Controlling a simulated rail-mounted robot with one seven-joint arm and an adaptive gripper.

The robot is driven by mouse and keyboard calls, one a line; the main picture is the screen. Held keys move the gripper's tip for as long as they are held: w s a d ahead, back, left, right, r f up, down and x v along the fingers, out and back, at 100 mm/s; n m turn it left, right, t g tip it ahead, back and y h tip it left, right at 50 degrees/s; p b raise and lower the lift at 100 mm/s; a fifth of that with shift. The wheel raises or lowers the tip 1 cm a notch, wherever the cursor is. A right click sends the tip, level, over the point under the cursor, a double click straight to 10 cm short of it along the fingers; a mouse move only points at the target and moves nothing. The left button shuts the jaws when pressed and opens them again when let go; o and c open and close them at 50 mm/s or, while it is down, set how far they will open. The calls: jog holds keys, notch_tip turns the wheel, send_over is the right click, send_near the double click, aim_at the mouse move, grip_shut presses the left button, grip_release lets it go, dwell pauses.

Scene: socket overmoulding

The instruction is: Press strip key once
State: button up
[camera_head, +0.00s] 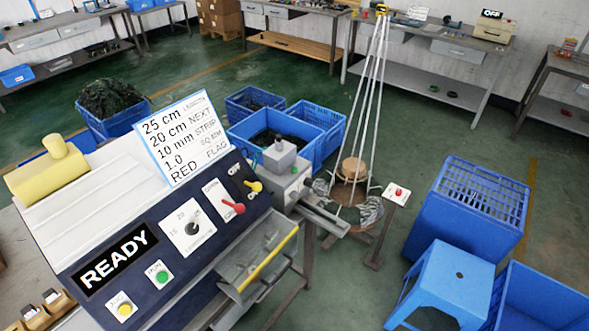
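The machine's dark blue sloping panel (150,248) fills the lower left of the head view. It carries a yellow round button (124,309) and a green round button (162,274), each on a white plate. Their small labels are too blurred to read surely, so I cannot tell which is the strip key. A black display (115,259) reads READY. A dial (192,228), a red lever (233,207) and a yellow lever (253,186) sit further right. A white card (188,138) above lists 25 cm, 20 cm, 10 mm STRIP, 1.0 and RED FLAG. My gripper is not in view.
A grey clamp head (284,160) juts right from the machine. A wire stand (352,170) and a red button on a post (399,192) stand beyond it. Blue crates (470,210) and a blue stool (447,280) occupy the right. Benches line the back; green floor is open between.

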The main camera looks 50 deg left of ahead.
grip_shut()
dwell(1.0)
